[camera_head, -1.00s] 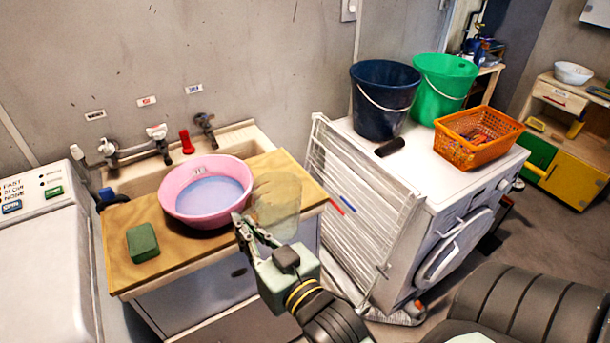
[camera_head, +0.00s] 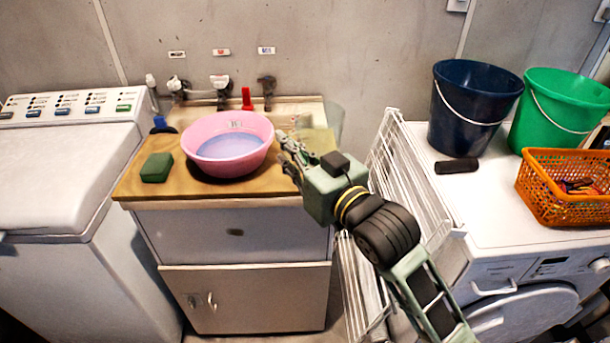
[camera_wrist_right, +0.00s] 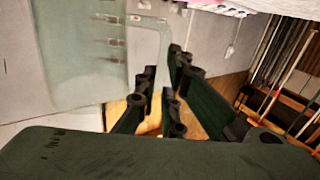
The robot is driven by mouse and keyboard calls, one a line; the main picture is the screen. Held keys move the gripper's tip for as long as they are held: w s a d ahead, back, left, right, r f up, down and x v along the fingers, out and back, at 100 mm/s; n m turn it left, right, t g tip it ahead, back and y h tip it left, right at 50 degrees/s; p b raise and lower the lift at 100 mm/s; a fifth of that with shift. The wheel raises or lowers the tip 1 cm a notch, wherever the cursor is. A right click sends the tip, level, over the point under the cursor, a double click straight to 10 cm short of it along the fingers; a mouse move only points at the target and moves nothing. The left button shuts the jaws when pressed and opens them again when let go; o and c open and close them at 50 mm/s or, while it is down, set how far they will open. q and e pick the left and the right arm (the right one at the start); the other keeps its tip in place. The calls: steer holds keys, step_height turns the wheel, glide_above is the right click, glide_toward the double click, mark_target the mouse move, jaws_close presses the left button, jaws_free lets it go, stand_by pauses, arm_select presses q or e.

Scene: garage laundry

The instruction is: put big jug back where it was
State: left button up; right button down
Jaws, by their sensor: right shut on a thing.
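The big jug (camera_head: 322,138) is clear and see-through, and shows behind my right gripper (camera_head: 287,152) at the right end of the wooden board (camera_head: 140,188). I cannot tell whether it touches the board or hangs just above it. In the right wrist view the jug (camera_wrist_right: 80,55) is a pale, greenish clear wall at upper left, with its handle near the fingers. My right gripper (camera_wrist_right: 168,88) is shut on the jug, seemingly at the handle. The fingers and wrist hide part of the jug in the head view. My left gripper is out of view.
A pink basin (camera_head: 222,165) of water stands on the board, close left of the gripper. A green sponge (camera_head: 157,167) lies further left. Taps (camera_head: 220,86) line the wall behind. A white drying rack (camera_head: 383,185) leans against the washer at right, near my arm.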

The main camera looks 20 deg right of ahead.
steer(key=shift+w+a+r+b, duration=0.1)
steer(key=shift+w+r+b, duration=0.15)
steer(key=shift+w+b, duration=0.35)
steer(key=shift+w+y, duration=0.3)
steer(key=w+f, duration=0.3)
steer(key=w+d+f, duration=0.1)
steer(key=w+f, duration=0.6)
steer(key=w, duration=0.1)
steer(key=shift+w+d+f+p, duration=0.1)
steer(key=shift+d+f+p, duration=0.1)
steer(key=shift+f+p, duration=0.1)
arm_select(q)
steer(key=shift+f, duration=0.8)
arm_select(e)
steer(key=shift+f, duration=0.1)
steer(key=c, duration=1.9)
jaws_free()
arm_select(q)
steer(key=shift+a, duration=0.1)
arm_select(e)
steer(key=shift+o, duration=0.2)
